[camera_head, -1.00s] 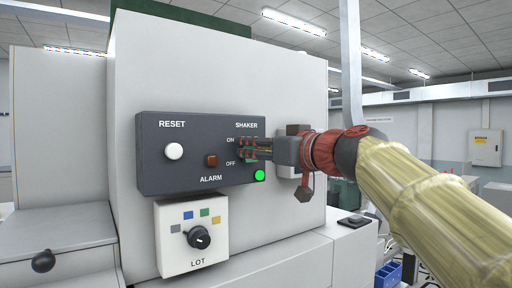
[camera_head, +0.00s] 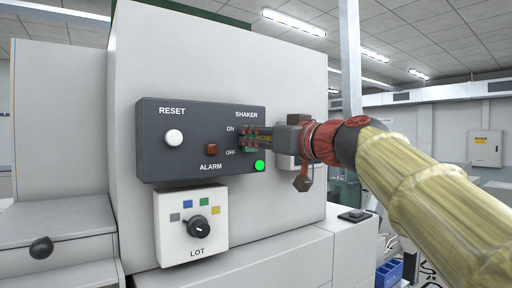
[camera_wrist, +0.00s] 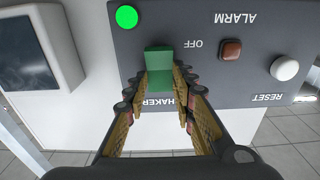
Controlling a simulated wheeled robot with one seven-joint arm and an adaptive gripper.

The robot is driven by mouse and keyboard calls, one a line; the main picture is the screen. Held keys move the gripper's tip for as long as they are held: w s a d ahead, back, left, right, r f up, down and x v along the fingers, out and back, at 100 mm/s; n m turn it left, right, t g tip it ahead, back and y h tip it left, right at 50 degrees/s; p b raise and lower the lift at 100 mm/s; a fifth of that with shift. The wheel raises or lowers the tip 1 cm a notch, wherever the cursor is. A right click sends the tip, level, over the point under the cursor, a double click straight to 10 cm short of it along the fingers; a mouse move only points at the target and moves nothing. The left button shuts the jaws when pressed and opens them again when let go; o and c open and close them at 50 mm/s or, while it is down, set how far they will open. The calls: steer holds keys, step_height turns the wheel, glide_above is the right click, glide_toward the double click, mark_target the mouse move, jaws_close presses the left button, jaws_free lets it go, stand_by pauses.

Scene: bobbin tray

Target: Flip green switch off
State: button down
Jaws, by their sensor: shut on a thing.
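The green switch (camera_wrist: 158,62) is on the dark control panel (camera_head: 190,178), under the SHAKER label and beside the ON and OFF marks. In the wrist view, which shows the panel upside down, it stands between my fingertips, near the OFF mark. My gripper (camera_head: 252,139) reaches in from the right and is shut on the switch; its fingers (camera_wrist: 164,76) are on both sides of it. In the head view the fingers mostly hide the switch, so its tilt is unclear. A round green lamp (camera_head: 259,166) below it is lit; the lamp also shows in the wrist view (camera_wrist: 126,16).
The panel also holds a white RESET button (camera_head: 174,137) and a brown-red ALARM button (camera_head: 212,149), left of my gripper. A white LOT dial box (camera_head: 167,232) is below. A grey post (camera_head: 350,60) rises behind my arm.

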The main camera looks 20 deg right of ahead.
steer(key=shift+s+f+t+y+b, duration=0.2)
steer(key=shift+t+b, duration=0.5)
steer(key=shift+b, duration=3)
steer(key=shift+w+f+t+y+b, duration=0.15)
steer(key=shift+f+t+b, duration=0.4)
steer(key=shift+b, duration=3.15)
steer(key=shift+s+r+t+b, duration=0.1)
steer(key=shift+r+t+b, duration=0.25)
steer(key=shift+b, duration=0.4)
steer(key=c, duration=1.5)
jaws_free()
steer(key=shift+f, duration=0.1)
steer(key=v, duration=1.2)
steer(key=shift+d, duration=0.1)
